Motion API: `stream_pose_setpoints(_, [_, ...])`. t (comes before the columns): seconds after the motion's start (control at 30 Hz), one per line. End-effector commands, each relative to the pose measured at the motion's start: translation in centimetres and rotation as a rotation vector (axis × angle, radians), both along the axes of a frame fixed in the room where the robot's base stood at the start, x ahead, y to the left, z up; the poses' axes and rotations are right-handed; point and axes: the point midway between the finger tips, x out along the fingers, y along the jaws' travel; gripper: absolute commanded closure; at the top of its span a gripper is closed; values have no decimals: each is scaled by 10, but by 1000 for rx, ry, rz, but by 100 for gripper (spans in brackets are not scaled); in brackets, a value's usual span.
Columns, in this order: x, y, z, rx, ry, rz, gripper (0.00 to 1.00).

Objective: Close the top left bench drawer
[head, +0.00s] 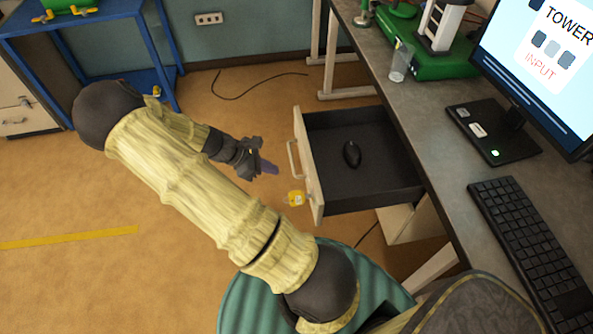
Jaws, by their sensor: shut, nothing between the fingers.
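The bench drawer (308,165) is pulled far out from under the grey bench top (440,150). It has a pale wooden front and dark inner walls. A black computer mouse (352,153) lies inside it. The drawer handle (292,160) is a pale bar on the outer face of the front. My gripper (268,167) is shut and empty, just left of the handle, pointing towards the drawer front. A small gap seems to separate them; contact cannot be told for certain.
On the bench are a monitor (540,65), a keyboard (535,245), a clear cup (401,62) and a green-based device (445,60). A yellow tape measure (295,198) shows below the drawer front. A blue table (60,25) stands at upper left.

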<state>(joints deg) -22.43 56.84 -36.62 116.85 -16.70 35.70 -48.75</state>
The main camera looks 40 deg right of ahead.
Motion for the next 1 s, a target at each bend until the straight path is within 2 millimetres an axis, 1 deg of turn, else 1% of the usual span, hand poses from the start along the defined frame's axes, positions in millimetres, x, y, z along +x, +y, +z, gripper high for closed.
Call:
stream_pose_setpoints(0.03, [-5, -6, -7, -2, 5, -3, 100])
stream_pose_setpoints(0.3, [-23, -36, -39, -2, 3, -4, 100])
stream_pose_setpoints(0.33, [-25, -40, -36, -2, 0, -5, 100])
stream_pose_setpoints(0.43, [-33, -53, -36, -2, 0, -5, 100])
stream_pose_setpoints(0.6, [-40, -65, -37, 0, -1, -1, 100])
stream_pose_setpoints(1.0, [-40, -66, -37, 0, -2, 0, 100])
